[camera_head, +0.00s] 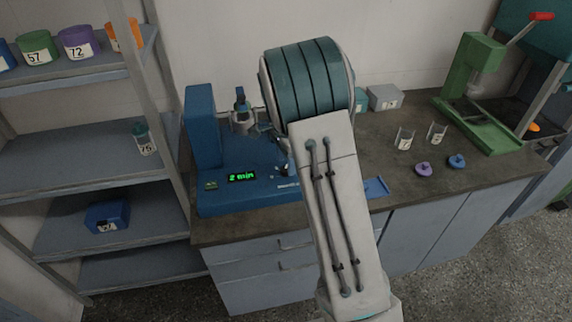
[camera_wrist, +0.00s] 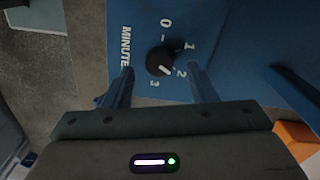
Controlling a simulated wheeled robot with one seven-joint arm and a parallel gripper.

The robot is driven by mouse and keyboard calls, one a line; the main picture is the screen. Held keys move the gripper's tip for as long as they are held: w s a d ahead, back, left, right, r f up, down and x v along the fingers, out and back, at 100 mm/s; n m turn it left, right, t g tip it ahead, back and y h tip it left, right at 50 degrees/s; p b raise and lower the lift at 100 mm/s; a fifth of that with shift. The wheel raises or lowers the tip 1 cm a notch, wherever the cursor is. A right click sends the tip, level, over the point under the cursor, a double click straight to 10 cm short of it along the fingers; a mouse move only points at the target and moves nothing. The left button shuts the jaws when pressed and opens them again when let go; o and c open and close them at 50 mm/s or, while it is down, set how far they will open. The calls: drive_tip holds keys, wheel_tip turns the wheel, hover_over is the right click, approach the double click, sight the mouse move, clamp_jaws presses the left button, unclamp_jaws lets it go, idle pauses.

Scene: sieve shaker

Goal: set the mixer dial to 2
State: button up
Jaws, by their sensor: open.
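The mixer dial (camera_wrist: 160,61) is a small round black knob with a white pointer line, on a blue panel with the figures 0 to 3 and a "MINUTE" label. The pointer slants down and right in the wrist view, between the 2 and the 3. My gripper (camera_wrist: 160,69) is open, one finger on each side of the knob in the picture, with gaps to it. Whether the tips reach the knob's depth is unclear. The blue mixer (camera_head: 235,200) stands on the bench; its green display (camera_head: 242,177) reads "2 min". My arm hides the dial in the head view.
The bench (camera_head: 395,165) carries two small clear containers, a purple lid (camera_head: 424,168), a blue lid (camera_head: 457,161) and a grey box (camera_head: 384,97). A green press (camera_head: 478,95) stands at right. Shelves (camera_head: 100,180) are at left. An orange object (camera_wrist: 297,140) shows in the wrist view.

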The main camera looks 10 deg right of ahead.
wheel_tip(320, 180, up, 12)
idle(0.3)
drive_tip(key=shift+f, duration=0.1)
drive_tip(key=s+n+t, duration=0.3)
drive_tip(key=s+n, duration=1.2)
drive_tip(key=s, duration=1.3)
drive_tip(key=shift+s+r, duration=0.25)
drive_tip(key=shift+r, duration=0.15)
drive_tip(key=shift+c, duration=0.3)
